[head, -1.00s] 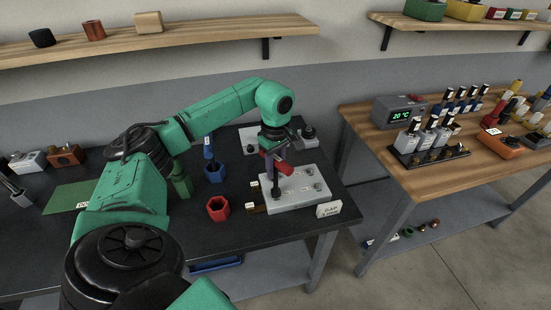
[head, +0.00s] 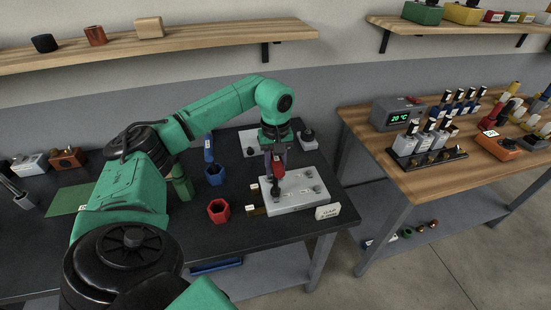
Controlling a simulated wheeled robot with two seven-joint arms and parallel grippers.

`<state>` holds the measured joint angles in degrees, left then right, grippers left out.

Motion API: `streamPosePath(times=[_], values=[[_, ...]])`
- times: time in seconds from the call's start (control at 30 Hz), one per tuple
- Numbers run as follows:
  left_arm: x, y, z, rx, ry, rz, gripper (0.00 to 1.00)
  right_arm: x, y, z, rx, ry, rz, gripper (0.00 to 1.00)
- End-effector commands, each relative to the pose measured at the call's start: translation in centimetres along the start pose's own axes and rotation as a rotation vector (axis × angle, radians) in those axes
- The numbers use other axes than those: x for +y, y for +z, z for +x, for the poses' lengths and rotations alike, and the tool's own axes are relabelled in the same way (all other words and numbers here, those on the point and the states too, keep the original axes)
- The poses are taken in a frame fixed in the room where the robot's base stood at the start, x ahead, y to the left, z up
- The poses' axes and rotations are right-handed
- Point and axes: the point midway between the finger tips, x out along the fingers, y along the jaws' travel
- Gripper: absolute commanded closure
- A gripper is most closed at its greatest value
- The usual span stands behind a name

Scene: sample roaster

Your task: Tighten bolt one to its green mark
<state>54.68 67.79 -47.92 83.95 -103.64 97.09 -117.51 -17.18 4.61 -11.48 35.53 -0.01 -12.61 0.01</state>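A light grey plate (head: 303,198) with several bolts lies near the front right of the dark bench. My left gripper (head: 278,165) points down over the plate's left part. It appears shut on a red-handled tool (head: 277,172). The tool's dark lower end reaches down to the plate near its left bolt (head: 277,191), but I cannot tell exactly how it sits on it. The green mark is too small or hidden to make out. My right gripper is not in view.
A red hexagonal holder (head: 218,210), a blue holder (head: 215,175) and a green holder (head: 181,185) stand left of the plate. A label card (head: 328,211) stands at its front right corner. A wooden table (head: 400,180) with bottles is to the right.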

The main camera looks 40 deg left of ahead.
Motion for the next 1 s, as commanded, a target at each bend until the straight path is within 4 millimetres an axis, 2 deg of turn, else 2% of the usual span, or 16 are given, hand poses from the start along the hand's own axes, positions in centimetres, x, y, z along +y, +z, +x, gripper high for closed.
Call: streamPosePath(times=[0.03,0.13,0.47,0.8,1.0], values=[[0.0,0.0,-0.9,0.000,0.001,0.000,1.00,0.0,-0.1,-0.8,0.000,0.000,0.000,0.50],[0.0,0.0,-1.6,0.000,0.001,0.000,1.00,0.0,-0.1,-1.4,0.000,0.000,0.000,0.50],[0.0,0.0,-1.8,0.000,0.001,0.000,1.00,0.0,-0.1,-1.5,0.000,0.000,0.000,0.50],[0.0,0.0,-6.7,0.001,0.002,0.000,1.00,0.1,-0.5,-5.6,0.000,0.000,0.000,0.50],[0.0,0.0,-6.6,0.000,0.001,0.000,1.00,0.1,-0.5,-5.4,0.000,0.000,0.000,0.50]])
